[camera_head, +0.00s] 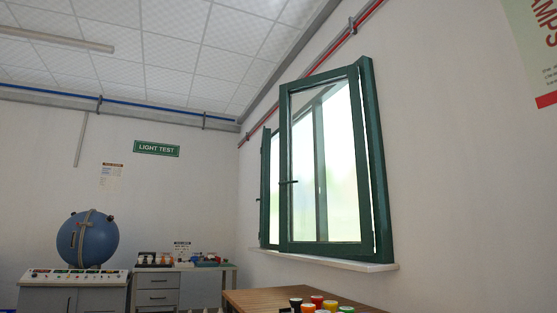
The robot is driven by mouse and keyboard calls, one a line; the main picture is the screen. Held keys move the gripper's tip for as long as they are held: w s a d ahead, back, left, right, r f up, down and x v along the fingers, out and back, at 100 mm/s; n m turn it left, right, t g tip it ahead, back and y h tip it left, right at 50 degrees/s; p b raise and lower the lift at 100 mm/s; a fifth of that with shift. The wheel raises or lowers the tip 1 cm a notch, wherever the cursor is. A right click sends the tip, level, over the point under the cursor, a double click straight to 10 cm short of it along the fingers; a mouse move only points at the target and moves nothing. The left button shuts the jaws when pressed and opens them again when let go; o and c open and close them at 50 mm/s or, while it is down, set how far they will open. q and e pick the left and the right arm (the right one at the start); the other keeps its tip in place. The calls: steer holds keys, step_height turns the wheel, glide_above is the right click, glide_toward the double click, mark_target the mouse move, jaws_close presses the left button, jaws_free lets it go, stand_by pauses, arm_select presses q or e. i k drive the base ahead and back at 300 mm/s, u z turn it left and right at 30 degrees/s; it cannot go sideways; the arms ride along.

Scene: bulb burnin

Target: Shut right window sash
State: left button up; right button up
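A green-framed window is set in the right wall. Its right sash (364,190) stands swung out from the wall into the room, with bright glass and a dark handle (289,182) on its left edge. The left sash (265,190) is seen nearly edge-on behind it and also looks ajar, with a small handle at its edge. The right sash hides part of the window opening. Neither of my grippers is in view.
A white sill (330,261) runs below the window. A wooden table (250,300) with several coloured jars (317,301) stands in front. A blue sphere (88,239) on a console and a desk (158,281) stand at the far left.

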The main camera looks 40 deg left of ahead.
mark_target(350, 73)
steer(key=u, duration=0.25)
steer(key=i, duration=1)
steer(key=u, duration=0.7)
